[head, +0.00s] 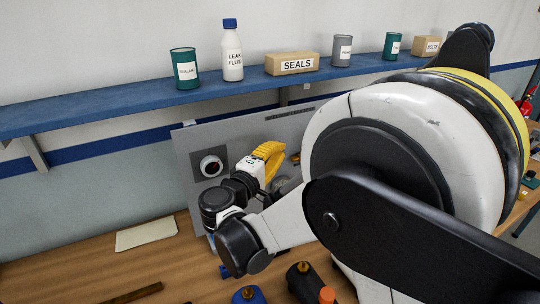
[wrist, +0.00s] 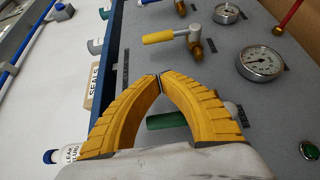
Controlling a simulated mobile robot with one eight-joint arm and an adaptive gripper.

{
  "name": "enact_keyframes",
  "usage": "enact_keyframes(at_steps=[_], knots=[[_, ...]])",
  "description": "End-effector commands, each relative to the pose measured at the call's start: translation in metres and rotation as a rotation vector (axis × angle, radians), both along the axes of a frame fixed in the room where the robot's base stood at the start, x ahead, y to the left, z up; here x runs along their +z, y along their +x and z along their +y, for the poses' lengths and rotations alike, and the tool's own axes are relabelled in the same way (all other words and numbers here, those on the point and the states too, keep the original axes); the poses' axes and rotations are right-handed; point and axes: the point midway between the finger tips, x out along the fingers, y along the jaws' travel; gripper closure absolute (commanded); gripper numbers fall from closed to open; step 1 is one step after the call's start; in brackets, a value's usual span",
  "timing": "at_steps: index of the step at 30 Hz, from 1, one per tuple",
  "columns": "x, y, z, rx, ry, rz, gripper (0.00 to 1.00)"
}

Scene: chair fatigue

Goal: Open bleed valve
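My gripper (wrist: 159,82) has two yellow ribbed fingers whose tips meet in the wrist view, with nothing visible between the tips. It also shows in the head view (head: 269,157), in front of the grey panel (head: 185,150). In the wrist view a valve with a green handle (wrist: 166,121) lies behind the fingers and is partly hidden by them. A brass valve with a yellow handle (wrist: 158,38) is beyond the fingertips, clear of them. A blue-handled valve (wrist: 150,2) is at the top edge. I cannot read which one is the bleed valve.
A blue shelf (head: 120,110) with cans, a bottle and boxes runs above. The wooden bench (head: 80,270) is below; its left part is mostly clear.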

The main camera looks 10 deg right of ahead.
Motion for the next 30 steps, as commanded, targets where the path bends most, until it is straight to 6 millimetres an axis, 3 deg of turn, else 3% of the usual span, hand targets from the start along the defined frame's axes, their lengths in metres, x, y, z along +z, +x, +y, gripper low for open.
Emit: enact_keyframes(at_steps=[5, 12, 30], knots=[[-0.001, 0.03, -0.025, -0.004, 0.0, 0.0, 1.0], [-0.001, 0.034, -0.056, -0.002, 0.0, 0.0, 1.0], [0.001, 0.035, -0.064, 0.0, 0.008, 0.002, 1.0]])
